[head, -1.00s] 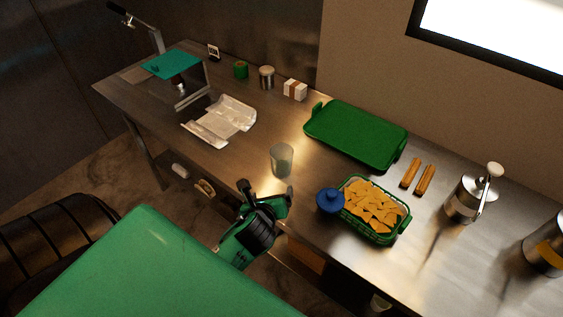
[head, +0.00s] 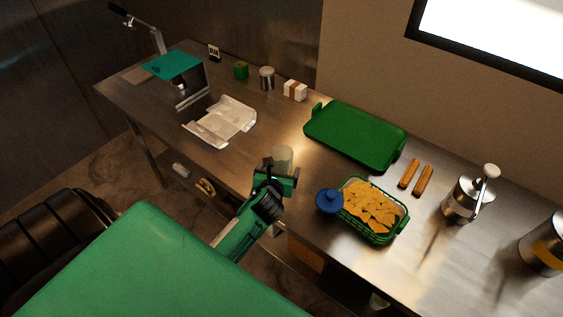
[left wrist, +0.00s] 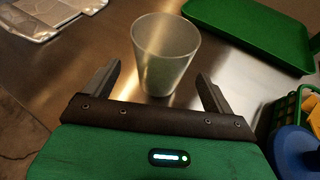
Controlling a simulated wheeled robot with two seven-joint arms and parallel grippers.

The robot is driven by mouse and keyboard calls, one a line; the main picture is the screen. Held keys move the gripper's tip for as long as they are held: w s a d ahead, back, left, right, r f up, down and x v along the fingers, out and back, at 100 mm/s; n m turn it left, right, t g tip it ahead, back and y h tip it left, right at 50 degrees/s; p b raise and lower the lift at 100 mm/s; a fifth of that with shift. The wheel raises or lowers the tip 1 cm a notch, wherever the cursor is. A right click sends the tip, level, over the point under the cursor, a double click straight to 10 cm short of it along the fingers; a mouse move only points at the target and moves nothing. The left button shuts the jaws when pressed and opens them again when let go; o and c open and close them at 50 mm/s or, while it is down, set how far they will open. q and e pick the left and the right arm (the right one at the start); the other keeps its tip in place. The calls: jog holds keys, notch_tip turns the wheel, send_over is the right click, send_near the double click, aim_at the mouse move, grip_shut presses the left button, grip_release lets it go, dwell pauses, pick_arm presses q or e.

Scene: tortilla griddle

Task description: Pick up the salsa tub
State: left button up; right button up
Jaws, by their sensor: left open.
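A translucent, empty-looking cup-shaped tub (head: 281,157) stands upright near the front edge of the steel counter. No label on it shows, so I cannot tell whether it is the salsa tub. My left gripper (head: 275,178) is just in front of it, partly covering its lower part. In the left wrist view the tub (left wrist: 165,50) stands beyond and between the two open fingers (left wrist: 158,80), with nothing held. A blue round knobbed thing (head: 329,201) sits right of the gripper, against the chip basket; its contents are hidden. My right gripper does not show.
The green chip basket (head: 350,225) is at the right, with a green tray (head: 355,135) behind it. Crumpled foil-like wrap (head: 222,122) lies left. A metal pump container (head: 467,198) stands further right. The counter (head: 225,165) around the tub is mostly clear.

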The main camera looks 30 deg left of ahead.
pick_arm(q)
jog(key=shift+f+p+x, duration=0.25)
jog(key=shift+p+x, duration=0.5)
jog(key=shift+x, duration=1.85)
jog(key=shift+s+d, duration=0.1)
jog(key=shift+d, duration=0.05)
jog(key=c, duration=1.1)
